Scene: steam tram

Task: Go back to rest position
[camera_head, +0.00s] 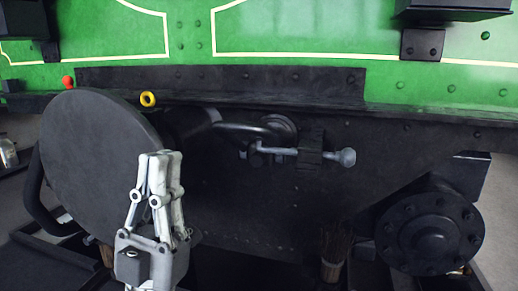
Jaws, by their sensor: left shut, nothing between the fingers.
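My left gripper (163,157) is white and grey and comes up from the bottom of the head view, left of the middle. It is shut with nothing between its fingers. Its tips are in front of the right edge of a large round black disc (95,150) on the tram's dark front. It appears to touch nothing, though the exact gap cannot be told. My right gripper is not in view.
The tram's green panel (290,30) spans the top. A metal rod with a round knob (346,157) sticks out right of my gripper. A black bolted cylinder (430,230) juts out at right. A brush (335,252) stands below. A yellow ring (148,99) and red knob (68,82) sit near the ledge.

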